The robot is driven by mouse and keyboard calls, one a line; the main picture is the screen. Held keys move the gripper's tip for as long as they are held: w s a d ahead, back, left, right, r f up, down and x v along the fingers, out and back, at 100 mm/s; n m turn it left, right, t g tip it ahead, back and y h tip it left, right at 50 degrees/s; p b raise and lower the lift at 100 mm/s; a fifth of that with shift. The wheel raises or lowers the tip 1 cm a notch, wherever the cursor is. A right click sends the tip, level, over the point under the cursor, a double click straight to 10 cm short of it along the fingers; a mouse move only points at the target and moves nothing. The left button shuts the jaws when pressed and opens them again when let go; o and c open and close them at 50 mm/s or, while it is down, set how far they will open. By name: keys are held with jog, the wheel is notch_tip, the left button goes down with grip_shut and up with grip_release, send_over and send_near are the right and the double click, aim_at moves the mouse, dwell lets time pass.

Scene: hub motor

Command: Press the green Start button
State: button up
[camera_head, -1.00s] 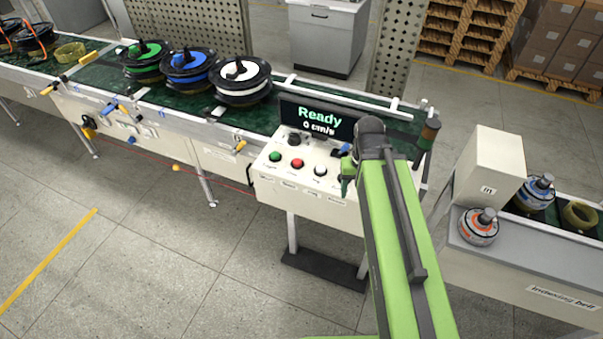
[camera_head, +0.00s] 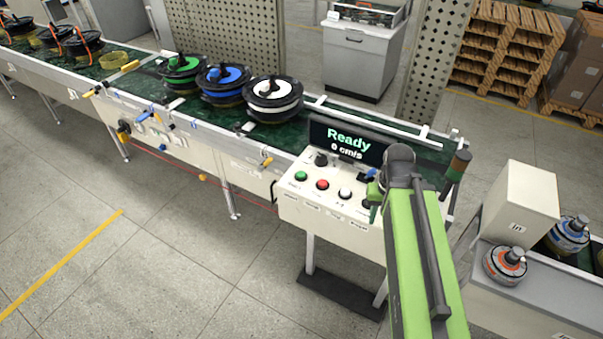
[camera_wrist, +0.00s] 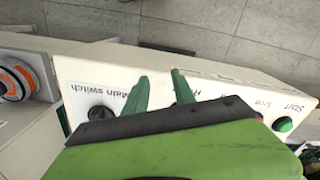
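The green Start button (camera_head: 301,176) is the leftmost button on the white control panel (camera_head: 322,222). In the wrist view the green button (camera_wrist: 283,124) is at the right, beside the printed word Start. My gripper (camera_wrist: 158,82) is open and empty, its two green fingers apart over the panel near the Main switch label. In the head view my gripper (camera_head: 375,203) is at the panel's right end, right of the green button and mostly hidden by my arm. The display (camera_head: 346,142) reads Ready, 0 cm/s.
A red button (camera_head: 322,184) and a white button (camera_head: 344,193) sit right of the green one. A black knob (camera_head: 321,159) is above them. A conveyor (camera_head: 225,125) with several motor parts runs behind. A beige box (camera_head: 519,205) stands to the right. Floor at left is clear.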

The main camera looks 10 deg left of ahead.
grip_shut()
dwell(1.4)
